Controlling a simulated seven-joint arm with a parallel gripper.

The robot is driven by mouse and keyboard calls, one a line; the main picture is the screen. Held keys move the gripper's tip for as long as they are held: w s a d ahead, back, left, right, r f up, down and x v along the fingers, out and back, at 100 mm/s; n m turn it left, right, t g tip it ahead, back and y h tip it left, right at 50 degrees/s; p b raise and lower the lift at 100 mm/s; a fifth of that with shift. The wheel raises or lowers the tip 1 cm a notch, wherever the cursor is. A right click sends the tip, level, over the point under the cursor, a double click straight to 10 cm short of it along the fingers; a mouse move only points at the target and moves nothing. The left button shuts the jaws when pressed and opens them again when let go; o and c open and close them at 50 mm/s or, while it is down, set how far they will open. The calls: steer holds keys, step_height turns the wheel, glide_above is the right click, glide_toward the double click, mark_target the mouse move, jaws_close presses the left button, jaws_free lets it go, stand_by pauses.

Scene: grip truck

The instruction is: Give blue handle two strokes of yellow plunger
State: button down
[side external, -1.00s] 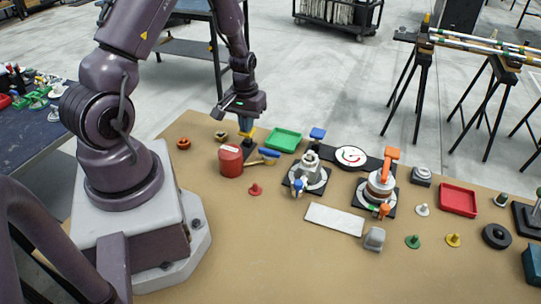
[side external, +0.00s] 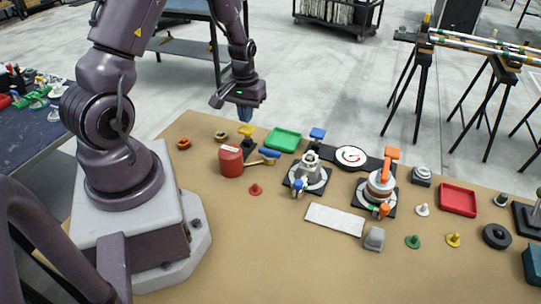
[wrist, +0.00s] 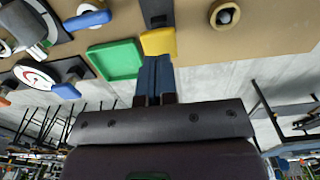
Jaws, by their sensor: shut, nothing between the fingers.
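The yellow plunger (side external: 246,130) stands on a dark base (side external: 249,147) at the back left of the table. It also shows in the wrist view as a yellow cap (wrist: 158,42). My gripper (side external: 245,116) is shut and empty, its blue fingers pointing down just above the plunger. In the wrist view the closed fingertips (wrist: 157,60) appear right beside the yellow cap; contact cannot be told. A blue handle (side external: 269,153) lies right of the plunger base, and a blue part (side external: 298,186) sits on the grey device (side external: 309,172). I cannot tell which the task means.
A red can (side external: 230,160) stands in front of the plunger base. A green tray (side external: 283,139) lies to its right. An orange-handled device (side external: 381,186), a white plate (side external: 335,219) and a red tray (side external: 458,199) lie farther right.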

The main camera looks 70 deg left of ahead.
mark_target(247, 128)
steer(key=shift+r, duration=2.5)
steer(key=s+d+r+m+t, duration=0.2)
steer(key=s+d+r+m, duration=0.2)
steer(key=d+r, duration=0.6)
steer(key=s+d+r+m+t, duration=0.3)
steer(key=s+d+r+m, duration=0.1)
steer(key=d+r, duration=0.7)
steer(key=shift+s+d+r+m+t, duration=0.15)
steer(key=shift+d+r+m+t, duration=0.15)
steer(key=shift+m, duration=0.2)
